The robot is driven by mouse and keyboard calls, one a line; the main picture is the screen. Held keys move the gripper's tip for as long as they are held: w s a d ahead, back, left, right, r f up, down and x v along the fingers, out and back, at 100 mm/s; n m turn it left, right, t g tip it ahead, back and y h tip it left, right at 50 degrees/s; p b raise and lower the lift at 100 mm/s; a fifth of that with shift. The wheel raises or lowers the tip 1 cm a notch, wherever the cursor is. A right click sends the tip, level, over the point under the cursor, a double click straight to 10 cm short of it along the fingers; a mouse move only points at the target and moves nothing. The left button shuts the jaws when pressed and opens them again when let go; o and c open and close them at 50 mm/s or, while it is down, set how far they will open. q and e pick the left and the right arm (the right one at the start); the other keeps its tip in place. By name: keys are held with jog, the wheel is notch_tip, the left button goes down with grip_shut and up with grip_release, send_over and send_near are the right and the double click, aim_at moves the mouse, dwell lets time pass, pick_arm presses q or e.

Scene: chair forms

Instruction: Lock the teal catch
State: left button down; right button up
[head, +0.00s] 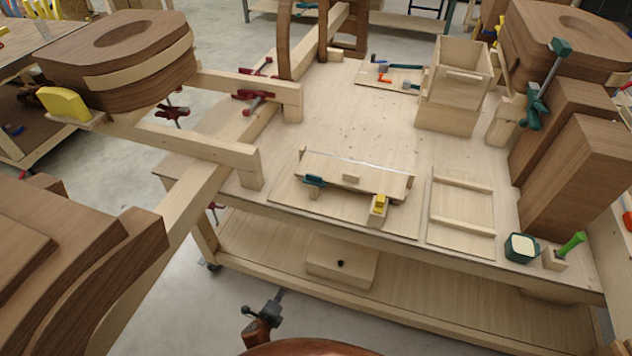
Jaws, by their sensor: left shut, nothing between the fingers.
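The teal catch (314,181) sits at the front left of a low wooden form (352,168) on the workbench, above a small wooden block. Its lever looks roughly level; I cannot tell whether it is locked. A yellow catch (380,202) sits on a block at the form's front right. My left gripper (276,297) is dark grey and shows at the bottom centre, in front of the bench's lower shelf. It is shut and empty, well apart from the catch. My right gripper is not in view.
The workbench (345,115) has free room behind the form. A slatted board (462,208), a green cup (520,248) and a green-handled tool (570,246) are to the right. A wooden box (460,75) stands at the back. Brown curved forms (70,260) crowd the left.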

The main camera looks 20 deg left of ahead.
pick_arm(q)
jog(key=w+d+r+m+t+p, duration=0.1)
jog(key=w+d+r+m+t, duration=0.1)
jog(key=r, duration=1.1)
jog(key=w+d+r+m+t+p, duration=0.2)
jog(key=r+m, duration=0.5)
jog(key=r, duration=0.7)
jog(key=w+d+r+m+t+h+p, duration=0.1)
jog(key=w+r+m, duration=0.4)
jog(key=r, duration=0.9)
jog(key=d+t+p, duration=0.1)
jog(key=d+t, duration=0.1)
jog(key=shift+d+r, duration=0.2)
jog(key=shift+d, duration=0.15)
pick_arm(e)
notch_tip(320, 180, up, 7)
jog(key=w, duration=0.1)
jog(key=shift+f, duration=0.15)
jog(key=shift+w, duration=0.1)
pick_arm(q)
send_near(320, 180)
jog(key=w, duration=0.7)
jog(key=shift+d+f, duration=0.15)
jog(key=shift+f, duration=0.05)
jog(key=shift+s, duration=0.1)
